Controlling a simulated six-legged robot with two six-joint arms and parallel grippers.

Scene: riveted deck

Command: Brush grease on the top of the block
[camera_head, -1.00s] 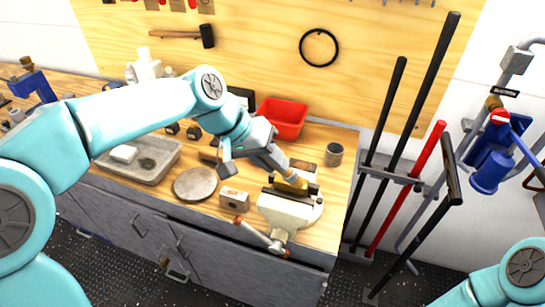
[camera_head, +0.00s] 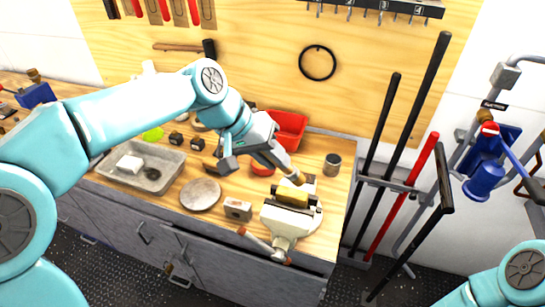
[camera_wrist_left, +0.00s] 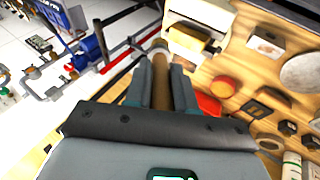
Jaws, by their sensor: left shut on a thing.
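A yellow block (camera_head: 292,197) is clamped in the jaws of a pale bench vise (camera_head: 285,220) at the bench's right end. My left gripper (camera_head: 272,152) is shut on a brush with a brown handle (camera_wrist_left: 161,82). The brush end (camera_head: 297,179) is just behind and above the block in the head view; I cannot tell whether it touches. In the left wrist view the block (camera_wrist_left: 190,36) is just right of the brush end. Any grease on its top is too small to tell. My right arm shows at the lower right, but its gripper is out of view.
A red bin (camera_head: 290,128) and a metal can (camera_head: 332,164) stand behind the vise. A small red round tin (camera_wrist_left: 222,87) is near the brush. A grey tray (camera_head: 142,166), round plate (camera_head: 200,194) and metal block (camera_head: 238,209) lie left. Long-handled tools (camera_head: 405,130) stand right.

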